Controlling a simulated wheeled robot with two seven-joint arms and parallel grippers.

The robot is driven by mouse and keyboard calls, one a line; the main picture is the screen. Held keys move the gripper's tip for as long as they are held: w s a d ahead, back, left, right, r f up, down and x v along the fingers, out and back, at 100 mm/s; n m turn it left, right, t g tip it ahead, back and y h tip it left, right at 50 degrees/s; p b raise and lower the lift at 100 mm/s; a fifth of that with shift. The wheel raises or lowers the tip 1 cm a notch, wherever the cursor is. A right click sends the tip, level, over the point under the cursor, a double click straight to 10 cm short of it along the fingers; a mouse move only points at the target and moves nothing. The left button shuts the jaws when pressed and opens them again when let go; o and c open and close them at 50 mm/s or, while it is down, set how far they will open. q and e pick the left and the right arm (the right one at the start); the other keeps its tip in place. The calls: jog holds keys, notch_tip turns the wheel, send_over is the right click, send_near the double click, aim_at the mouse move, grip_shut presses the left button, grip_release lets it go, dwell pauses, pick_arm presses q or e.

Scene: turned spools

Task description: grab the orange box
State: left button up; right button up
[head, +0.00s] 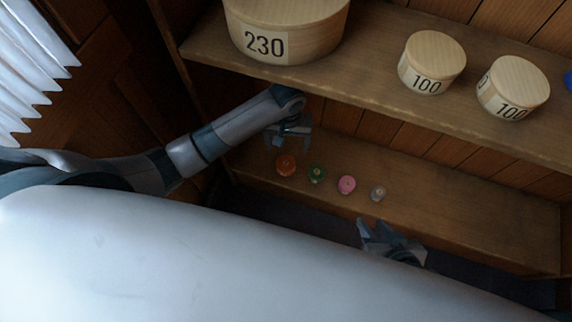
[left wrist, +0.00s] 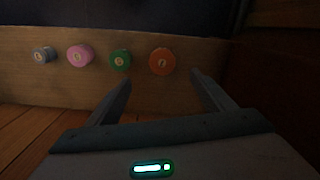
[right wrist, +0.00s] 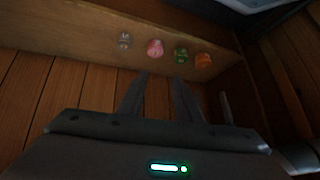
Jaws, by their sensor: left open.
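The orange thing (head: 286,165) is a small round, spool-like piece with a pale mark, at the left end of a row on the lower shelf. My left gripper (head: 288,140) is open and empty, just above and behind it in the head view. In the left wrist view the orange piece (left wrist: 162,61) sits beyond the fingertips (left wrist: 160,78), between them and apart from them. It also shows in the right wrist view (right wrist: 203,60). My right gripper (head: 376,226) is at the shelf's front edge, its fingers apart with nothing between them (right wrist: 160,76).
Right of the orange piece stand a green (head: 316,174), a pink (head: 347,185) and a grey piece (head: 378,193). The upper shelf (head: 375,95) overhangs with round wooden boxes, one marked 230 (head: 300,48). The lower shelf's right part is clear.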

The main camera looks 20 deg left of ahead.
pick_arm(q)
notch_tip(320, 180, down, 4)
jog(key=b, duration=0.3)
send_over(286, 164)
jog(key=f, duration=0.6)
jog(key=shift+s+d+f, duration=0.2)
jog(key=shift+f, duration=0.5)
pick_arm(e)
jog(key=w+a+r+t+y, duration=0.2)
jog(key=w+a+r+t, duration=0.2)
jog(key=w+r+t, duration=0.1)
jog(key=shift+w+a+r+t, duration=0.3)
jog(key=shift+w+r+t, duration=0.15)
jog(key=shift+r, duration=0.65)
pick_arm(q)
jog(key=shift+f+b, duration=0.1)
jog(key=shift+b, duration=0.2)
